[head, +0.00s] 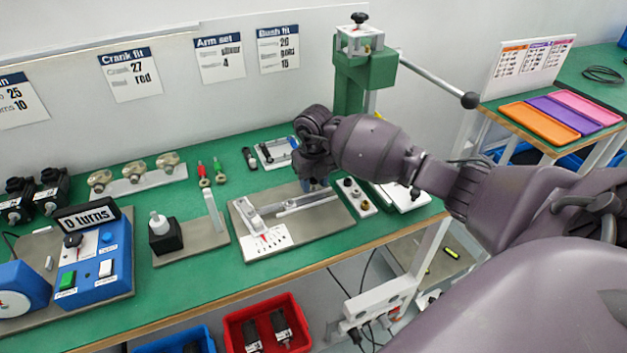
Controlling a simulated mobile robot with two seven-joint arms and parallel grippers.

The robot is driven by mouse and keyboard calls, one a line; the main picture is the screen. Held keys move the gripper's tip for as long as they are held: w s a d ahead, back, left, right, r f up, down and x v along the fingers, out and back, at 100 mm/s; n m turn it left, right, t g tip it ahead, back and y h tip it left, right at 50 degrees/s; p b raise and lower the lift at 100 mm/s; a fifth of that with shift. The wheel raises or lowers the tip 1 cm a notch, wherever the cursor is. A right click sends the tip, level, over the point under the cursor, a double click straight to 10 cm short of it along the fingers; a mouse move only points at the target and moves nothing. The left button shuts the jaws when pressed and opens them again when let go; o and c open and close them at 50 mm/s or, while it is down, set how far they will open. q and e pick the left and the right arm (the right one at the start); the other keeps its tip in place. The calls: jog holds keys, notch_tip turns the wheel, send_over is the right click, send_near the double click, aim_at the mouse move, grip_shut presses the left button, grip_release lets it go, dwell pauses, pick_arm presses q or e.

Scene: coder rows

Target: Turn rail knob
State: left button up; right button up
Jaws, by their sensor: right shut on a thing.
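The rail (308,203) is a grey metal bar on a grey base plate (335,220) on the green bench. At its left end are a light block (255,222) and a white scale card with a red pointer (264,243). My right gripper (313,184) points down at the rail's back right part and is shut on the rail knob, which the gripper and wrist almost wholly hide. How far the knob is turned cannot be seen. My left gripper is not in view.
A green press (362,75) with a long lever stands behind my right arm. A small block with several knobs (355,194) is close right of the rail. A blue control box (95,262) stands at left. Red (266,325) and blue bins are below the bench edge.

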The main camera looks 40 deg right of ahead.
jog(key=o, duration=0.9)
jog(key=shift+o, duration=0.2)
notch_tip(320, 180, up, 9)
jog(key=shift+r+p, duration=0.2)
jog(key=shift+p, duration=0.6)
jog(key=shift+r, duration=0.7)
